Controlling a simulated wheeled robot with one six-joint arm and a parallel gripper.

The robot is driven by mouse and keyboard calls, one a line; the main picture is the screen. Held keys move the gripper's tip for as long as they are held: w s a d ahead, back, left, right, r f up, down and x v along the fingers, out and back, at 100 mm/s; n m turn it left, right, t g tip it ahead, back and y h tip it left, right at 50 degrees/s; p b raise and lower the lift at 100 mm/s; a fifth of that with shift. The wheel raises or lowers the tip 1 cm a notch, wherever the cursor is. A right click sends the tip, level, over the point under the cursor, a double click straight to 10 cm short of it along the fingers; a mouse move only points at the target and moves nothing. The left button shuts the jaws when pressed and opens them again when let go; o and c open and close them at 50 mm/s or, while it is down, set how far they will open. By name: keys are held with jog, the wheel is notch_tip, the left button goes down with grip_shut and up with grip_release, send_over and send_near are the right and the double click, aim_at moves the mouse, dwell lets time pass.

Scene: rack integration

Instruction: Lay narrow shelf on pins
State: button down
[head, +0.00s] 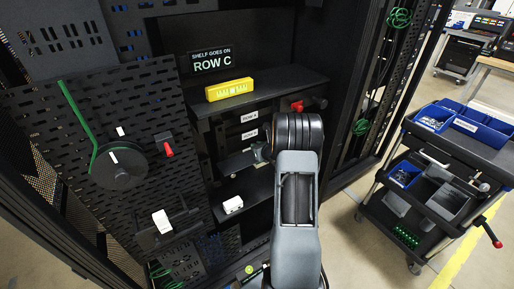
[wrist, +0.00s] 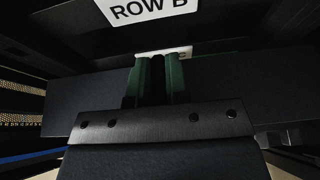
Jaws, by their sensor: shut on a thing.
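The narrow shelf (head: 237,163) is a dark flat board inside the rack bay, just below the row labels. My gripper (head: 264,152) is at its right side in the head view, partly hidden by my wrist. In the wrist view, my gripper (wrist: 158,78) has its green-sided fingers closed together at the dark shelf (wrist: 225,85), which spans most of the picture. A ROW B label (wrist: 148,8) is just above the fingers. The sign (head: 212,59) reads "SHELF GOES ON ROW C". The pins cannot be made out, nor whether the shelf touches them.
An upper shelf (head: 270,89) bears a yellow block (head: 229,89). A red-handled item (head: 297,106) is near my wrist. A white block (head: 232,205) sits on a lower shelf. A perforated panel (head: 90,130) stands left. A cart (head: 452,150) with blue bins is right, across open floor.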

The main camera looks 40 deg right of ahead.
jog(key=shift+f+b, duration=0.25)
jog(key=shift+b, duration=0.3)
jog(key=c, duration=1.1)
grip_release()
jog(key=shift+o, duration=0.2)
jog(key=d+b+v, duration=0.1)
jog(key=v, duration=1.2)
jog(key=shift+s+a+r, duration=0.2)
jog(key=shift+s+a, duration=0.2)
